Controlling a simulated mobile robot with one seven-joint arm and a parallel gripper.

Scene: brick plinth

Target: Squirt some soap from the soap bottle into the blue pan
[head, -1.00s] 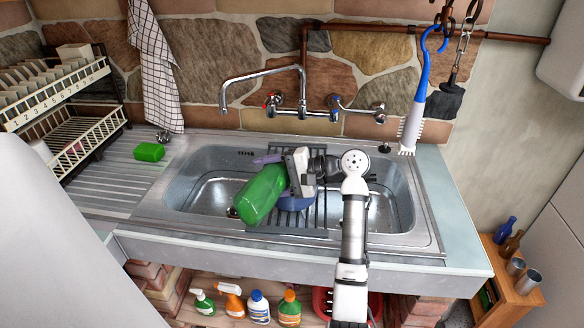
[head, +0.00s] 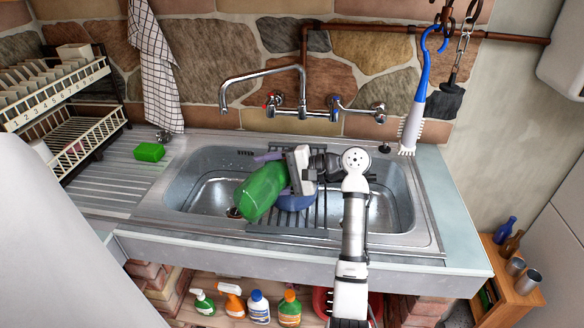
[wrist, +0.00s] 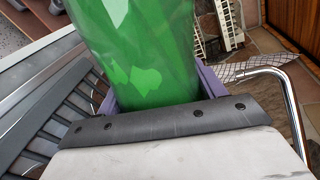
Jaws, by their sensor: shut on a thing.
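The soap bottle (head: 257,194) is green and tilted, its wide end toward the lower left, held over the sink. My gripper (head: 284,172) is shut on it. In the wrist view the green bottle (wrist: 145,50) fills the space between the purple fingers. The blue pan (head: 296,202) shows only in part, beneath my gripper and the bottle, on the dark rack across the sink. Its inside is mostly hidden, and so is the bottle's nozzle end. I cannot tell whether any soap is coming out.
The dark slatted rack (head: 310,225) spans the steel sink (head: 390,214). The faucet (head: 262,81) reaches over from behind. A green sponge (head: 150,152) lies on the drainboard at left. A brush (head: 417,105) hangs at right. Several spray bottles stand below the counter.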

